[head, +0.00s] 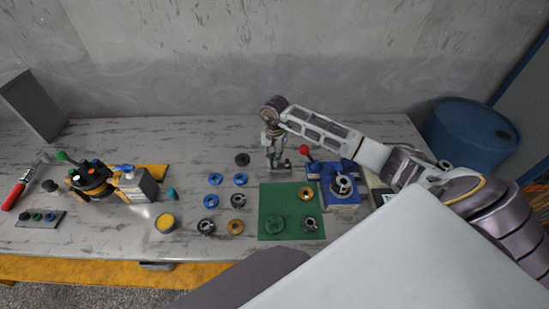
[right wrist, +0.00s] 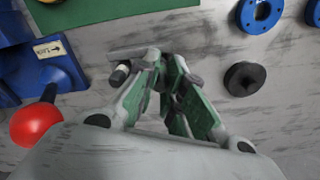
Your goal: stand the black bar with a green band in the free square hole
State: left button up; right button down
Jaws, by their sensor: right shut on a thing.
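My right gripper (head: 274,157) reaches down behind the green mat, left of the blue fixture. In the right wrist view its fingertips (right wrist: 165,72) are close together, shut on what appears to be the black bar. A dark end with a pale ring (right wrist: 121,72) shows beside the left finger. The fingers hide most of the bar, and I cannot make out its green band. The blue fixture (head: 341,196) carries a red-knobbed lever (head: 306,151). A small grey plate (head: 54,223) with several dark, coloured pieces lies at the far left. I cannot make out the free square hole. My left gripper is not in view.
The green mat (head: 265,200) holds several ring parts. Blue rings (head: 240,179), a black disc (head: 242,159) and a yellow-topped cup (head: 165,223) stand left of it. A black assembly (head: 91,178) and a red-handled tool (head: 14,196) are further left. A blue drum (head: 470,135) stands at right.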

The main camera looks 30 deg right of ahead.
jog(key=shift+f+b, duration=0.75)
jog(key=shift+b, duration=0.25)
dwell(1.6)
jog(key=c, duration=1.4)
grip_release()
jog(key=shift+c, duration=0.2)
jog(key=shift+o, duration=0.5)
jog(key=o, duration=0.3)
jog(key=shift+r, duration=0.15)
jog(key=shift+r+p, duration=1.55)
jog(key=shift+r, duration=1.8)
jog(key=shift+s+f, duration=0.1)
